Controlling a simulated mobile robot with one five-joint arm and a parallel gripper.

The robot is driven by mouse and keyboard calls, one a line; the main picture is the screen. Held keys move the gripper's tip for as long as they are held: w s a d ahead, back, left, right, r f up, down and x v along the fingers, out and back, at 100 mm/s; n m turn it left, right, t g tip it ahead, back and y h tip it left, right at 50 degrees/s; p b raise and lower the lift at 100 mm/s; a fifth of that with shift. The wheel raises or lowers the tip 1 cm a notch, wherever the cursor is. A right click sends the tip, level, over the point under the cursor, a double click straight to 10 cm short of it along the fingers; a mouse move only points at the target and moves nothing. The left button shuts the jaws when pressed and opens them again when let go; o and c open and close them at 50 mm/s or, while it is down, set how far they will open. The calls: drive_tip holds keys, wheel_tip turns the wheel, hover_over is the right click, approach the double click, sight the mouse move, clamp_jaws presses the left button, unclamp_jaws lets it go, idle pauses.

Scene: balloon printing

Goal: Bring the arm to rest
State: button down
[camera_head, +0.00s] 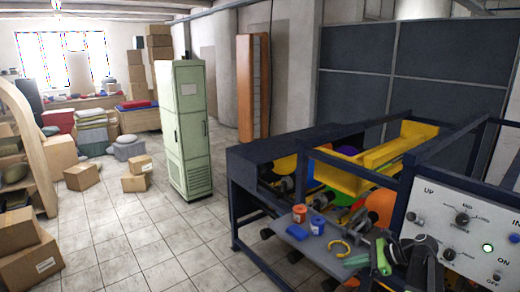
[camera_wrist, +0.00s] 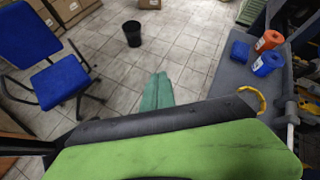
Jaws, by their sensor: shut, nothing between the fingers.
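My gripper (camera_head: 368,259) is in the lower right of the head view, in front of the printing machine (camera_head: 285,155), close to its control panel (camera_head: 462,228). It has green and teal fingers and is shut and empty. In the wrist view, the fingers (camera_wrist: 157,95) point away over the tiled floor, with a large green part filling the bottom edge. The arm behind the gripper is dark and partly cut off by the lower frame edge in the head view.
The machine's grey shelf (camera_wrist: 232,78) holds a red container (camera_head: 299,213), a blue container (camera_head: 318,225) and a yellow ring (camera_head: 339,248). A blue chair (camera_wrist: 58,78) and a black bin (camera_wrist: 132,34) stand on the floor. A green cabinet (camera_head: 184,125) stands further back. Floor between is clear.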

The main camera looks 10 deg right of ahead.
drive_tip(key=a+f+n+g+h+b, duration=0.1)
drive_tip(key=a+f+n+g+b, duration=0.15)
drive_tip(key=a+f, duration=0.5)
drive_tip(key=s+a+f+n+g+h+b, duration=0.1)
drive_tip(key=a+f+n+g+b, duration=0.2)
drive_tip(key=a, duration=0.8)
drive_tip(key=a+f+n+g+h+b, duration=0.1)
drive_tip(key=a+f+n+b, duration=0.2)
drive_tip(key=a+f+n, duration=0.5)
drive_tip(key=s+a+f+n+h+b, duration=0.2)
drive_tip(key=s+a+f, duration=0.1)
drive_tip(key=s+a, duration=0.15)
drive_tip(key=d+n+h, duration=0.1)
drive_tip(key=d+n, duration=0.1)
drive_tip(key=d+n+h, duration=0.1)
drive_tip(key=d+n, duration=0.1)
drive_tip(key=d+n+h, duration=0.2)
drive_tip(key=shift+f+n+p, duration=0.25)
drive_tip(key=shift+p, duration=0.05)
drive_tip(key=shift+a, duration=0.1)
